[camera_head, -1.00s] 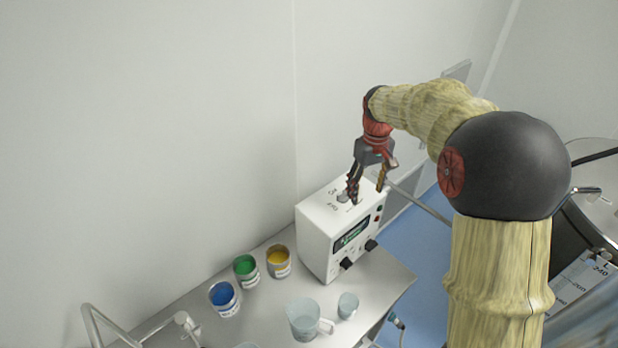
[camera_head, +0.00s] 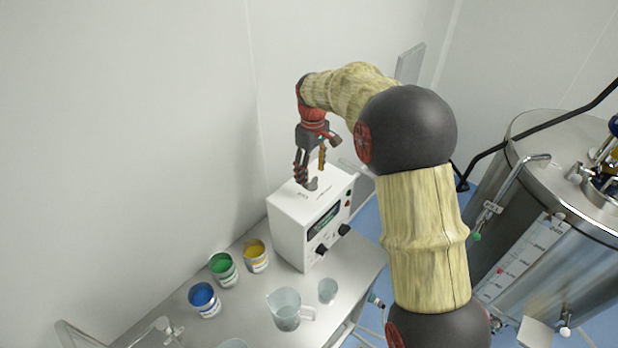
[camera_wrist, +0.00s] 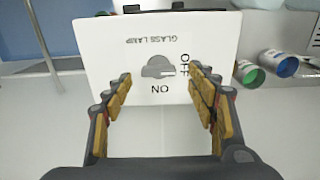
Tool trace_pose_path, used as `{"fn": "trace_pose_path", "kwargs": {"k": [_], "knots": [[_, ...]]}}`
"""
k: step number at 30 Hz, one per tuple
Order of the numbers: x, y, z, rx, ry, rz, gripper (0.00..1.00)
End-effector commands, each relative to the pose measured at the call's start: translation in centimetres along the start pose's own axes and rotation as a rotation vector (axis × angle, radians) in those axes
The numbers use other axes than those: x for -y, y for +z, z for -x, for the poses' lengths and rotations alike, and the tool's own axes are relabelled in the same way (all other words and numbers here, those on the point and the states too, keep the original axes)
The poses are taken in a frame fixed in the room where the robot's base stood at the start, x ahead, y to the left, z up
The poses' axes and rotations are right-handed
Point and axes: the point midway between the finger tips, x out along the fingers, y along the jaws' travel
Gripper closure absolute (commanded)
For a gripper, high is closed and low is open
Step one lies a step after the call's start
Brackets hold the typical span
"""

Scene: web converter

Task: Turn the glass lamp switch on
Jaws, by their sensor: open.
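The glass lamp switch is a grey knob (camera_wrist: 158,67) on the top face of a white box (camera_wrist: 95,45). Its label reads upside down in the wrist view, with OFF at the knob's right and ON below it. The knob lies sideways, with one end toward OFF. In the head view the knob (camera_head: 312,184) shows partly beside a finger, on the white box (camera_head: 290,225). My gripper (camera_head: 311,174) points down over the box top. In the wrist view my gripper (camera_wrist: 160,78) is open and empty, with one finger each side of the knob; contact cannot be told.
Blue (camera_head: 204,299), green (camera_head: 223,268) and yellow (camera_head: 256,255) paint cans stand left of the box on the steel table (camera_head: 255,325). A clear jug (camera_head: 285,310) and a small beaker (camera_head: 327,290) stand in front. A large steel vessel (camera_head: 560,170) is at the right.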

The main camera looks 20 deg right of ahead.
Motion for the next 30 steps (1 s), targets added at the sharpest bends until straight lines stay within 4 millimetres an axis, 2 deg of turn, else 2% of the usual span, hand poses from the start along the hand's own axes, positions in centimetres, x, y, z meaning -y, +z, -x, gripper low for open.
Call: {"fn": "trace_pose_path", "kwargs": {"k": [6, 16, 30], "knots": [[0.0, 0.0, -2.2, -0.001, 0.000, 0.000, 0.42], [0.0, 0.0, -2.6, -0.001, 0.001, -0.001, 0.42], [0.0, 0.0, -2.6, -0.001, 0.000, -0.001, 0.69]]}}
